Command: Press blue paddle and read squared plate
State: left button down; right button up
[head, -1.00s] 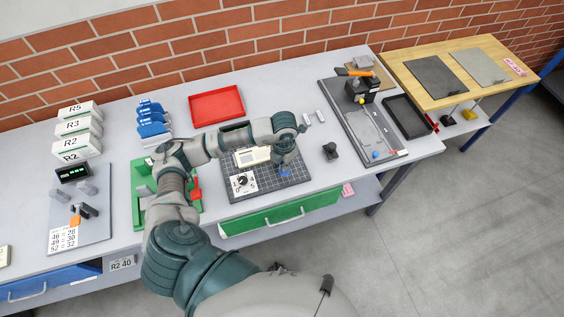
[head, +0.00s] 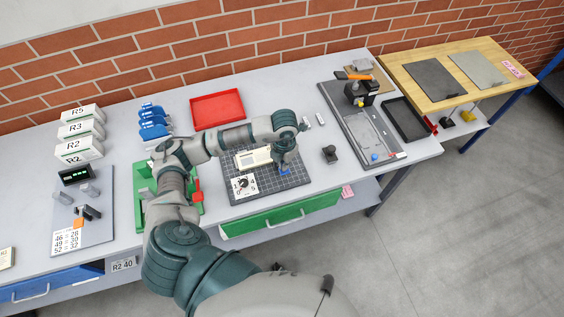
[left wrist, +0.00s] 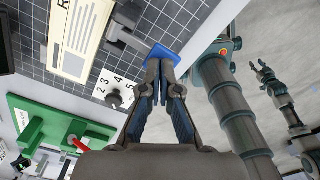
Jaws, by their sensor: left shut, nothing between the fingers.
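The blue paddle (head: 285,172) is at the right part of the dark squared plate (head: 270,186) on the bench. In the left wrist view the paddle (left wrist: 168,52) is a flat blue piece on a dark grey arm, right at my fingertips. My left gripper (left wrist: 160,76) is shut and empty, its tips at the paddle; contact is hard to tell. In the head view the left gripper (head: 284,163) hangs over the plate. A cream label panel (head: 253,156) and a white numbered dial (head: 245,185) sit on the plate. My right gripper (left wrist: 258,67) is far off, with fingers apart.
A green fixture with a red handle (head: 198,191) stands left of the plate. A red tray (head: 217,108) lies behind it. A small black knob (head: 330,153) stands to the right. A green drawer (head: 280,215) is below the bench edge.

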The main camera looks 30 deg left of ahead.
pick_arm(q)
notch_tip(320, 180, up, 7)
jog(key=p, duration=0.4)
dwell(0.9)
